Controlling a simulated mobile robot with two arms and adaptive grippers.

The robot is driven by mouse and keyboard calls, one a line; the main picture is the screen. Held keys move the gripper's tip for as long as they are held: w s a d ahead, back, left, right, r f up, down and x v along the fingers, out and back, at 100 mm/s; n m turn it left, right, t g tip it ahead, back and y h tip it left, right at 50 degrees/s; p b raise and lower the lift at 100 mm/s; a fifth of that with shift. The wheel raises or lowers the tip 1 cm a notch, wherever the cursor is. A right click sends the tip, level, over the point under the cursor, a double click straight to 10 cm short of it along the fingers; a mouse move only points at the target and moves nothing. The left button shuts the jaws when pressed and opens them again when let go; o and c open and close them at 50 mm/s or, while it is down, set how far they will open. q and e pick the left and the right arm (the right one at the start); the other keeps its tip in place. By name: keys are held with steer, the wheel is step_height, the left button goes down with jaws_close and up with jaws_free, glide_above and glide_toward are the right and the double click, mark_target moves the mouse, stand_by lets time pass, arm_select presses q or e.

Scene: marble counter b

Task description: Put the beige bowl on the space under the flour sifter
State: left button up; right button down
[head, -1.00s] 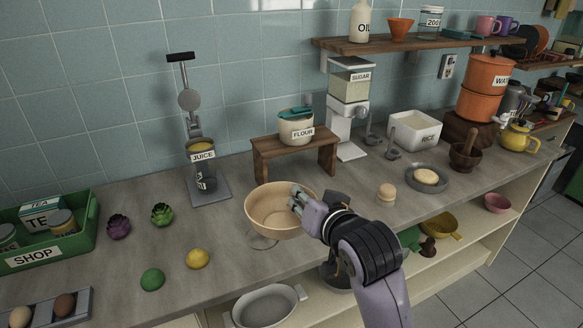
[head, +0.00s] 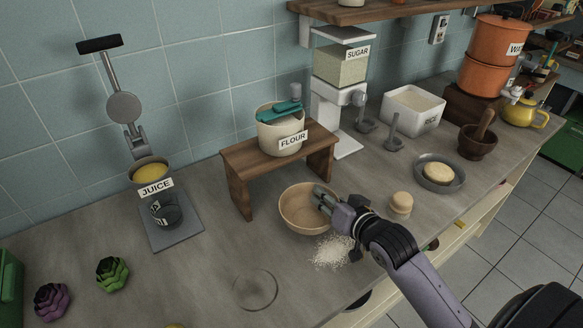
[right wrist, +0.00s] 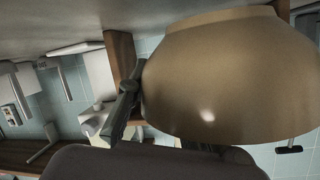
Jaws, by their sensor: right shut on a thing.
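The beige bowl (head: 303,212) is in front of the wooden stand (head: 237,168), near its right leg, and looks upright. I cannot tell whether it touches the counter. My right gripper (head: 334,206) is shut on the bowl's right rim. In the right wrist view the bowl (right wrist: 215,85) fills much of the picture, close to the gripper (right wrist: 125,105). The flour sifter (head: 277,135), a cream pot labelled FLOUR with a teal top, stands on the stand. The visible counter under the stand (head: 275,186) is clear. My left gripper is not in view.
White grains (head: 332,252) lie in front of the bowl. A clear glass dish (head: 255,290) sits front left. The juice press (head: 160,205) is left of the stand, the sugar dispenser (head: 340,85) behind right. A small beige object (head: 400,206) stands right of my gripper.

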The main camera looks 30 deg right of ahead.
steer(key=w, duration=0.5)
steer(key=shift+r+p, duration=0.2)
steer(key=shift+p, duration=0.1)
steer(key=w, duration=0.5)
steer(key=shift+a+f, duration=0.1)
steer(key=shift+f, duration=0.1)
steer(key=shift+w+p, duration=0.3)
steer(key=shift+w, duration=0.25)
steer(key=w, duration=0.3)
steer(key=shift+w+a, duration=0.1)
steer(key=shift+w, duration=0.25)
steer(key=shift+s+f+p, duration=0.1)
steer(key=shift+f+p, duration=0.2)
steer(key=shift+p, duration=0.2)
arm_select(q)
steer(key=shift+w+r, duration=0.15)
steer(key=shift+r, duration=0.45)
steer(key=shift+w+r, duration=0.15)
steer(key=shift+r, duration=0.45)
arm_select(e)
steer(key=shift+s, duration=0.1)
